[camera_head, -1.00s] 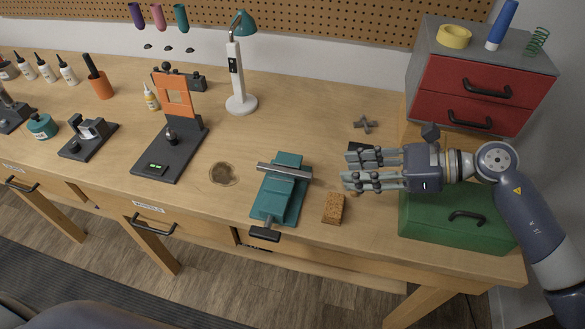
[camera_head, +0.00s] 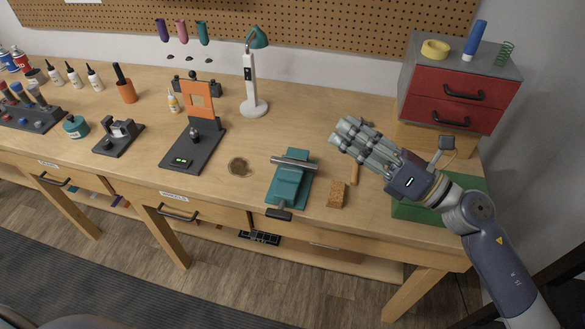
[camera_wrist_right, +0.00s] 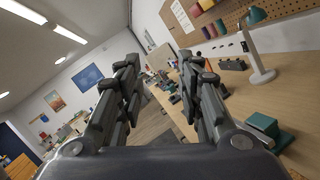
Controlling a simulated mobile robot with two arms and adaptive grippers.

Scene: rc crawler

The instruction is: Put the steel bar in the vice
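The steel bar (camera_head: 293,163) is a grey rod lying crosswise at the jaws of the teal vice (camera_head: 287,188), with its ends sticking out on both sides. I cannot tell whether the jaws clamp it. The vice stands near the bench's front edge, and part of it shows at the lower right of the right wrist view (camera_wrist_right: 265,124). My right gripper (camera_head: 345,132) is right of and behind the vice, raised above the bench, with its fingers pointing up and left. In the right wrist view its fingers (camera_wrist_right: 163,88) are spread and empty. My left gripper is not in view.
A brown sponge block (camera_head: 337,194) and a wooden handle (camera_head: 354,171) lie right of the vice. A lamp (camera_head: 254,85) and an orange-framed stand (camera_head: 200,125) are behind and left.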

